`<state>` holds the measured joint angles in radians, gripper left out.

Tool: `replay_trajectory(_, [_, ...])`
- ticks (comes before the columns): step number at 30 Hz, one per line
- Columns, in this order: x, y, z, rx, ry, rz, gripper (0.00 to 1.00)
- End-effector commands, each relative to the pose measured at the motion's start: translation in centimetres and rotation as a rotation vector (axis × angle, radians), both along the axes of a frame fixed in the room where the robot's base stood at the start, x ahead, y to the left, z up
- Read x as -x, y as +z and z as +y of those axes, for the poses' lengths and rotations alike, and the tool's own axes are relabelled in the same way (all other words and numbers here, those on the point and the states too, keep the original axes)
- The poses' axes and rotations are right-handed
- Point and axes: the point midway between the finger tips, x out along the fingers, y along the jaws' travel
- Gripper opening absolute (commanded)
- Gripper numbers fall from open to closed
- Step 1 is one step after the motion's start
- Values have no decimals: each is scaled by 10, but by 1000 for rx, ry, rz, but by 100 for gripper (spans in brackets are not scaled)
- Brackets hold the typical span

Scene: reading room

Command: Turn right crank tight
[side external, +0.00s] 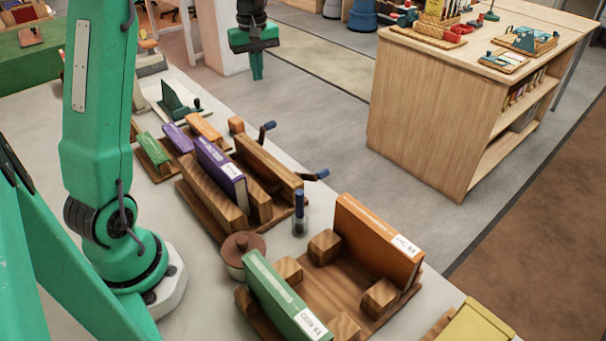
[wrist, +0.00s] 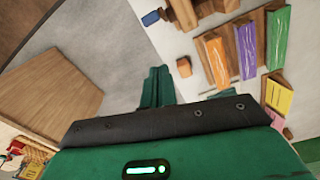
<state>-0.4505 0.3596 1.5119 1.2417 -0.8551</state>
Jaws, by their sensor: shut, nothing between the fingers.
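My gripper (side external: 257,66) is shut and empty, with its green fingers pointing down, high in the side view beyond the table's far edge. Its fingers also show in the wrist view (wrist: 156,86). A wooden book press (side external: 268,165) holds a purple book (side external: 221,172) upright on the table. Two cranks with dark blue handles stick out from its far side: one farther back (side external: 267,127) and one nearer (side external: 318,175). My gripper is apart from both. In the wrist view a blue handle (wrist: 151,18) lies above the fingers. I cannot tell how tight the press is.
An orange book (side external: 378,240) and a green book (side external: 285,295) stand on a wooden base in front. A brown-lidded pot (side external: 242,250) and a small blue-topped bottle (side external: 299,213) stand nearby. A wooden cabinet (side external: 430,120) stands beyond open floor.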

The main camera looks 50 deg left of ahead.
Motion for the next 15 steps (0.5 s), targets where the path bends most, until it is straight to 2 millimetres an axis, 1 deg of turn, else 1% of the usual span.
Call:
replay_trajectory(3, [0,2,3,3,132,-3,0])
replay_trajectory(6, [1,4,5,5,210,-4,0])
replay_trajectory(10, [1,5,6,6,259,-4,0])
replay_trajectory(15, [1,4,6,6,269,-5,0])
